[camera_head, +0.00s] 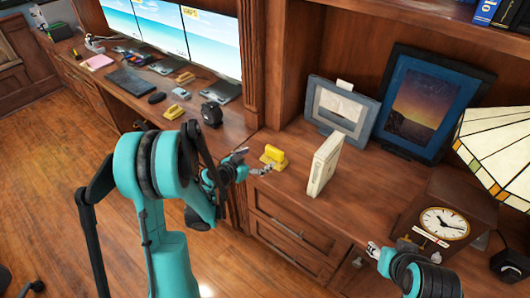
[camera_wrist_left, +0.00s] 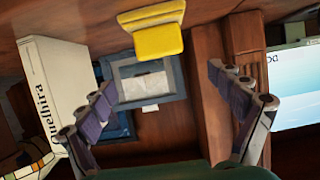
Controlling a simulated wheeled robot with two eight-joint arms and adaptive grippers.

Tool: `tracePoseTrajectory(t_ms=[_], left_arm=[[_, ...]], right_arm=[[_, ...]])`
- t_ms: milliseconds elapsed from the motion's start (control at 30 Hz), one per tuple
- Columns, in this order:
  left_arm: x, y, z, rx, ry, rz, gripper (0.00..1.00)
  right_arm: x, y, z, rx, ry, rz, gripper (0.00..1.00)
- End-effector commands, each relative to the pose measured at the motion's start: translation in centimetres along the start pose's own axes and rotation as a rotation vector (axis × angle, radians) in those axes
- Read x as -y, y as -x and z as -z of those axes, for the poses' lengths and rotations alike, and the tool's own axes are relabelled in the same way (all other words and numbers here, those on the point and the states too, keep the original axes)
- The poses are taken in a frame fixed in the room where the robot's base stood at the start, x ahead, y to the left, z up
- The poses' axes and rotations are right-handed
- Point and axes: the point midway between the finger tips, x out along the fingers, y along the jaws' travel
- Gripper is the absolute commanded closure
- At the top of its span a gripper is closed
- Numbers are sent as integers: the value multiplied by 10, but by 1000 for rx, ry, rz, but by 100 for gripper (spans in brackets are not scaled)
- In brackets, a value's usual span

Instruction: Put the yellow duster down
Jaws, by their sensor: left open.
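The yellow duster (camera_head: 273,155) sits on the wooden cabinet top, left of an upright white book. In the left wrist view, which looks upside down, the duster (camera_wrist_left: 155,38) is at the top centre against the wood surface. My left gripper (camera_head: 252,162) is open, just left of the duster in the head view. In the wrist view its spread fingers (camera_wrist_left: 161,77) stand apart with nothing between them, and the duster is beyond the tips. My right gripper (camera_head: 388,254) is partly seen at the lower right by the clock; its opening is unclear.
The white book (camera_head: 323,165) stands close to the right of the duster. Behind are a grey frame (camera_head: 318,98) and a blue-framed picture (camera_head: 432,105). A clock (camera_head: 443,222) and a stained-glass lamp (camera_head: 500,145) are at right. A black object (camera_head: 211,114) and monitors (camera_head: 212,42) are at left.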

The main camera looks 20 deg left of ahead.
Motion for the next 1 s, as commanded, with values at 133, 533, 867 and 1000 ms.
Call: tracePoseTrajectory(t_ms=[133,533,867,1000], left_arm=[[-1,11,19,-44,-12,14,8],[27,128,200,-383,13,508,8],[-39,213,83,186,214,604,8],[-103,235,29,417,228,437,8]], right_arm=[[0,2,1,0,0,0,60],[0,2,1,0,0,0,60],[0,2,1,0,0,0,60],[0,2,1,0,0,0,60]])
